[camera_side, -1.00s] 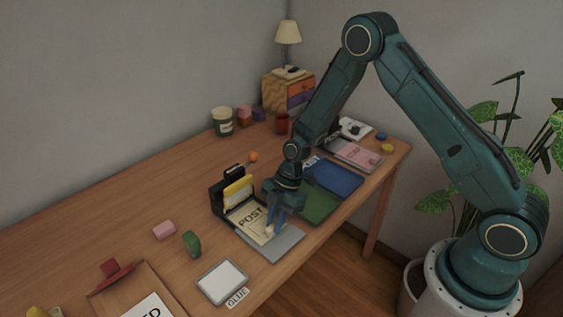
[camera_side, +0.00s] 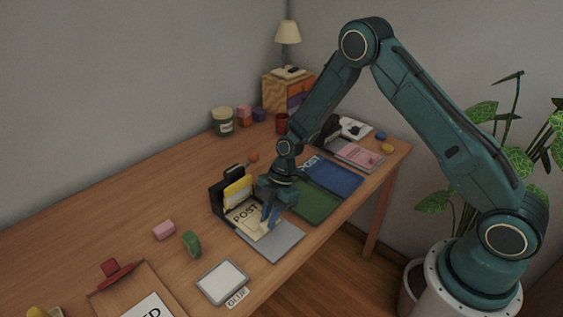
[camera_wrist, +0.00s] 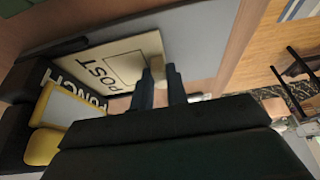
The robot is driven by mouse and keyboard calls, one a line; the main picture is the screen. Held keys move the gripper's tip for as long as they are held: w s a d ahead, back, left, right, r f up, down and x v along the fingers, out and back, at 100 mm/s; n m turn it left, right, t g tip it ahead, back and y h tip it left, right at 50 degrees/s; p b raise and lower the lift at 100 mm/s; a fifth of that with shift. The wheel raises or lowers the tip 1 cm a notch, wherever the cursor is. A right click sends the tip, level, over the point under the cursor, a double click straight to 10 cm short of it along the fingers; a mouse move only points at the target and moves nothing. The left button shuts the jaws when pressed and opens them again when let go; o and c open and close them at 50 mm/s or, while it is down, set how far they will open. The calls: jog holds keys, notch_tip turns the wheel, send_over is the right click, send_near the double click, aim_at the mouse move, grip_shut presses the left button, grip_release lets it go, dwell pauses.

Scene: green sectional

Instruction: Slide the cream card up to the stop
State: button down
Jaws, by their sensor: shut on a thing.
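The cream card (camera_side: 242,222) is marked POST and lies flat on a grey plate (camera_side: 277,243). It also shows in the wrist view (camera_wrist: 120,62). Its far edge is close to a black punch (camera_side: 217,200) with a yellow part (camera_side: 238,189). My gripper (camera_side: 266,217) points down over the card's near end. In the wrist view its fingers (camera_wrist: 160,82) are shut on a small cream tab (camera_wrist: 158,68) on the card. I cannot make out the stop separately from the punch, and whether the card touches it is hidden.
A green pad (camera_side: 316,204) and a blue POST pad (camera_side: 333,176) lie to the right of the plate. A green tape-like piece (camera_side: 192,243), a pink block (camera_side: 164,230) and a framed grey pad (camera_side: 222,281) lie to the left. The desk's front edge is close to the plate.

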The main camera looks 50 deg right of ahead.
jog(key=shift+w, duration=0.15)
jog(key=shift+w, duration=0.7)
jog(key=shift+w, duration=0.15)
jog(key=c, duration=1.3)
grip_release()
jog(key=shift+r, duration=0.1)
jog(key=v, duration=1.3)
jog(key=shift+d+r, duration=0.2)
jog(key=shift+r, duration=0.05)
